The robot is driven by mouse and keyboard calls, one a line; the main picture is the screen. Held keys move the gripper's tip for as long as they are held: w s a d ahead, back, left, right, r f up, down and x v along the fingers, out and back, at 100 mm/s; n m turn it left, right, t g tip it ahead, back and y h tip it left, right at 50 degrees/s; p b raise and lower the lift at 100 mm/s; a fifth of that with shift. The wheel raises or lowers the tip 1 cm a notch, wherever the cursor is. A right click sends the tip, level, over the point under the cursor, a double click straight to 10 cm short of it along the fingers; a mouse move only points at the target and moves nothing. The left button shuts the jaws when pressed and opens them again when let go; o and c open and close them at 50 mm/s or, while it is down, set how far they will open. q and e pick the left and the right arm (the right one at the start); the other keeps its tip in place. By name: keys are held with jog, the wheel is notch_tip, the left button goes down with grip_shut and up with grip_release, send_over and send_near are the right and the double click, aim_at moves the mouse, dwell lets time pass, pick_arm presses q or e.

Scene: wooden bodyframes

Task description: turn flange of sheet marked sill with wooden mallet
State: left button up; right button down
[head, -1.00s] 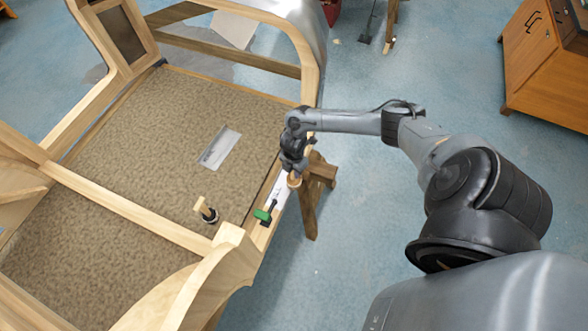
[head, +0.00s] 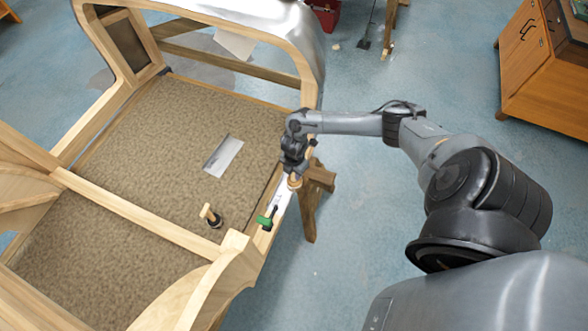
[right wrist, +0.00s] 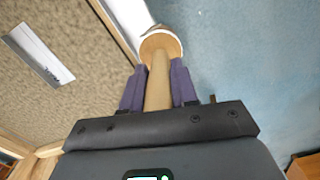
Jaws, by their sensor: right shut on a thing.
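My right gripper (head: 294,172) is shut on the handle of a wooden mallet (right wrist: 159,88), which lies between its two fingers in the right wrist view. The mallet's round head (head: 294,182) is over the sill rail at the right edge of the bodyframe. A pale sheet (head: 281,203) lies along that rail, partly hidden by the mallet and gripper. It also shows beyond the mallet head in the right wrist view (right wrist: 128,18). I cannot tell whether the head touches it. No marking is readable on this sheet. My left gripper is not in view.
A green-handled clamp (head: 264,221) sits at the near end of the sheet. Another metal sheet (head: 223,156) with small lettering lies on the brown floor panel (head: 150,140). A trestle (head: 311,210) supports the rail.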

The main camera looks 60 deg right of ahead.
jog(key=s+a+r+p, duration=0.2)
jog(key=s+a+p, duration=0.3)
jog(key=a, duration=0.1)
jog(key=shift+s+a, duration=0.15)
jog(key=shift+s, duration=0.1)
